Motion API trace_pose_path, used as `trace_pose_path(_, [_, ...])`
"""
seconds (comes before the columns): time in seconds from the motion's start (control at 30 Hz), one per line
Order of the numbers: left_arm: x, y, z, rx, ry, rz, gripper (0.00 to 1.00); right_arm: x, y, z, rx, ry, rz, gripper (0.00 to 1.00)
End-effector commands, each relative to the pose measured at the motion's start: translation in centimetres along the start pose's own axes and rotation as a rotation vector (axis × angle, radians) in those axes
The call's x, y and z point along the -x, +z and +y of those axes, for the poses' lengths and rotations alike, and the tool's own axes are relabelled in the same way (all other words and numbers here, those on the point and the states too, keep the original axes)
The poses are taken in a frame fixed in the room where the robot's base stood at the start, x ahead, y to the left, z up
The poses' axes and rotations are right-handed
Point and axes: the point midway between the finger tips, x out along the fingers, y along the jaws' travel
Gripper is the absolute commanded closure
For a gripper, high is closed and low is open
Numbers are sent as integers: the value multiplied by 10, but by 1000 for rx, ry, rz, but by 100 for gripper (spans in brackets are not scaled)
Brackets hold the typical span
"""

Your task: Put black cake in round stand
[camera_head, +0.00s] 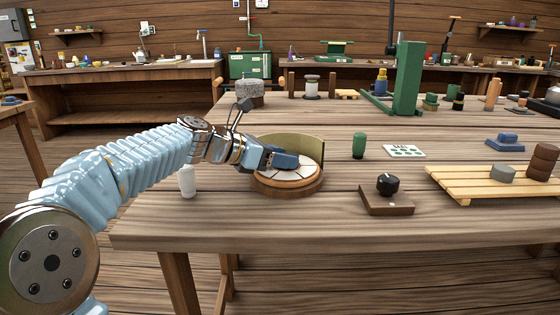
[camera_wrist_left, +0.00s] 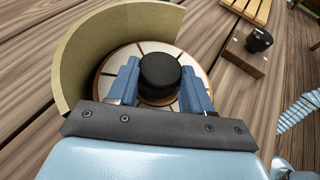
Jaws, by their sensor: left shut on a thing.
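The black cake (camera_wrist_left: 160,74) is a short dark cylinder between the two blue fingers of my left gripper (camera_wrist_left: 160,88) in the left wrist view. The gripper is shut on it. The round stand has a pale sectioned top, a wooden base (camera_head: 290,191) and a curved tan wall (camera_head: 302,146) at its back; it also shows in the left wrist view (camera_wrist_left: 75,65). In the head view my left gripper (camera_head: 284,160) is low over the stand's top and hides the cake. I cannot tell whether the cake touches the top. My right gripper is not in view.
A white bottle (camera_head: 187,182) stands left of the stand. A green cylinder (camera_head: 359,145) and a wooden block with a black knob (camera_head: 387,202) are to its right. The table's front strip is clear.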

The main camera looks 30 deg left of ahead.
Motion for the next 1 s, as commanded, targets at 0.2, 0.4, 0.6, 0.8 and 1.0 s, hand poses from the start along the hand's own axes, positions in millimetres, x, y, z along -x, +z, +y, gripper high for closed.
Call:
trace_pose_path(0.2, [0, 0, 0, -1, 0, 0, 48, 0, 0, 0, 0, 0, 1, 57])
trace_pose_path(0.4, [0, 0, 0, -1, 0, 0, 25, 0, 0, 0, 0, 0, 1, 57])
trace_pose_path(0.6, [0, 0, 0, -1, 1, 0, 25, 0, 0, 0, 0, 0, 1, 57])
trace_pose_path(0.8, [19, 0, 0, -2, 4, -1, 25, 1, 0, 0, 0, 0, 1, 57])
trace_pose_path(1.0, [66, 1, 1, -2, 6, -1, 25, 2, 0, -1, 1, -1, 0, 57])
